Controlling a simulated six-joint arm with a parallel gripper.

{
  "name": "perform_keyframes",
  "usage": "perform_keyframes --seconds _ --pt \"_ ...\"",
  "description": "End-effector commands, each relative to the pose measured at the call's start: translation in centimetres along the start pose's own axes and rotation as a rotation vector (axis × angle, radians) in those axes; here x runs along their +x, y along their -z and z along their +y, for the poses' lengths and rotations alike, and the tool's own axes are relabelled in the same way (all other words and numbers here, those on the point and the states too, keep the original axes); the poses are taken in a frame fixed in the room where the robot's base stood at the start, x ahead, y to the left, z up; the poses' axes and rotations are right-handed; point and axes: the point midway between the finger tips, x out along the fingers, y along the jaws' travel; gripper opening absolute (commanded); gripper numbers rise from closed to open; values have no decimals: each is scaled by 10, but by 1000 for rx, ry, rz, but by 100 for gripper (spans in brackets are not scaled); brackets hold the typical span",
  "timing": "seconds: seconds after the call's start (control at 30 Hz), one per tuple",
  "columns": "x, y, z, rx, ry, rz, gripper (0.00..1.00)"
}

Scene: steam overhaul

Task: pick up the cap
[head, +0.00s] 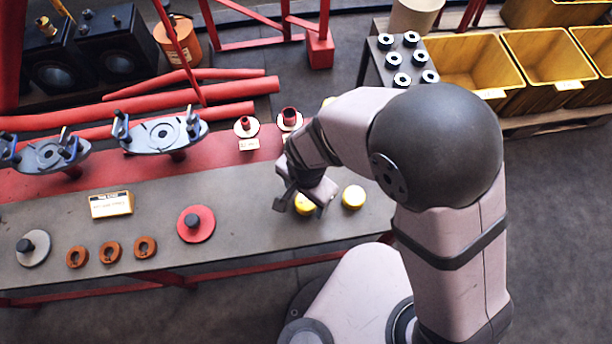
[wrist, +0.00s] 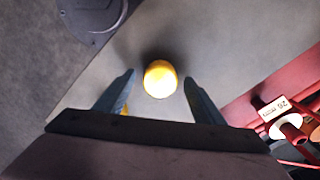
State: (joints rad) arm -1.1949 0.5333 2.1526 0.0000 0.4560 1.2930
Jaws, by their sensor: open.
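A round yellow cap (head: 305,205) lies on the grey bench top, partly hidden by my gripper (head: 306,197). In the wrist view this cap (wrist: 160,79) shows whole, lit bright, midway between the tips of my gripper (wrist: 160,77). The fingers stand apart on either side with a gap to the cap. I cannot tell how far the tips are above the bench. A second yellow cap (head: 353,197) with a pale top sits just to the right. A bit of yellow also shows behind the left finger in the wrist view.
Left on the bench (head: 260,200) are a red disc (head: 196,224), several orange-brown rings (head: 145,247), a grey disc (head: 33,248) and a yellow label block (head: 111,204). Two flanged red parts (head: 290,119) stand behind my gripper. Yellow bins (head: 467,62) stand at the back right.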

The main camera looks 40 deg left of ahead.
Motion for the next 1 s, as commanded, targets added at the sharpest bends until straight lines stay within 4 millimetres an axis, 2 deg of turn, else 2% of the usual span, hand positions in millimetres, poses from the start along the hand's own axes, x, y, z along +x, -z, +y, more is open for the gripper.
perform_keyframes --seconds 0.13,0.3,0.73,0.87,1.0 --pt "0 0 0 0 0 0 60" --pt "0 0 0 0 0 0 20" --pt "-4 0 -1 0 2 1 20" --pt "-16 0 -1 0 3 1 20" --pt "-38 0 -2 0 6 2 20"
